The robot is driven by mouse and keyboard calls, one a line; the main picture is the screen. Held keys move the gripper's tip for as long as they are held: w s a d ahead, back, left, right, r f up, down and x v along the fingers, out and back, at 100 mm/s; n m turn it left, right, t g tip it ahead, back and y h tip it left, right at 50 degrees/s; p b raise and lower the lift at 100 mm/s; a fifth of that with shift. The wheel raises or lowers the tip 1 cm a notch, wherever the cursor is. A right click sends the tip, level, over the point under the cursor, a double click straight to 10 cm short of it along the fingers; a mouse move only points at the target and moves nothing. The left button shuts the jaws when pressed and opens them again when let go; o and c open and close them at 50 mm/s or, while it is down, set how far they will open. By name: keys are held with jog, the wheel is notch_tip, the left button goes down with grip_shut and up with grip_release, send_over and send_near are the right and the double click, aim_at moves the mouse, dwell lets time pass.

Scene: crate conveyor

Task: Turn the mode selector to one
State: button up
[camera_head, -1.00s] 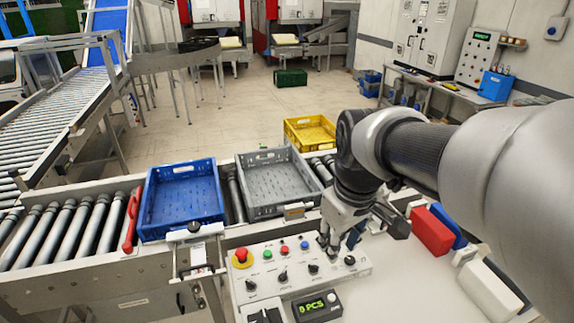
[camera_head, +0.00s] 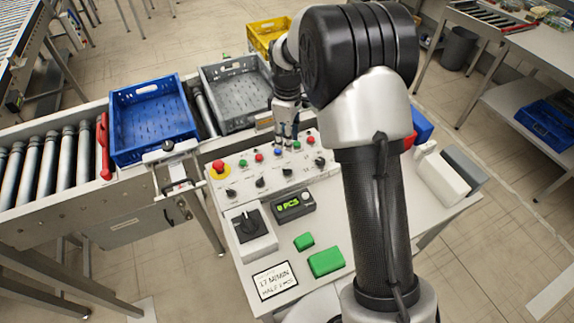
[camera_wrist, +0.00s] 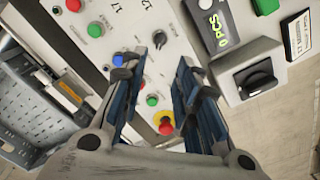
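The sloped white control panel (camera_head: 270,166) carries several small black rotary knobs, coloured buttons and a red emergency stop (camera_head: 219,167). A separate grey box in front has a larger black rotary switch (camera_head: 247,224), also seen in the wrist view (camera_wrist: 259,82). I cannot read which knob is the mode selector or its positions. My gripper (camera_head: 287,142) is above the panel's rear middle. In the wrist view its fingers (camera_wrist: 155,85) are apart with nothing between them. One black knob (camera_wrist: 159,38) on the panel shows just beyond the gap. No finger visibly grips a knob.
A green-lit counter (camera_head: 293,205) stands before the panel. Two green blocks (camera_head: 326,262) and a label card (camera_head: 274,280) lie on the table. Blue (camera_head: 153,120) and grey crates (camera_head: 238,95) sit on the roller conveyor behind. White and grey blocks (camera_head: 445,180) stand at right.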

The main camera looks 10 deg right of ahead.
aim_at(287, 169)
notch_tip(287, 169, down, 14)
jog(key=shift+r+b, duration=0.25)
jog(key=shift+b, duration=0.65)
grip_shut()
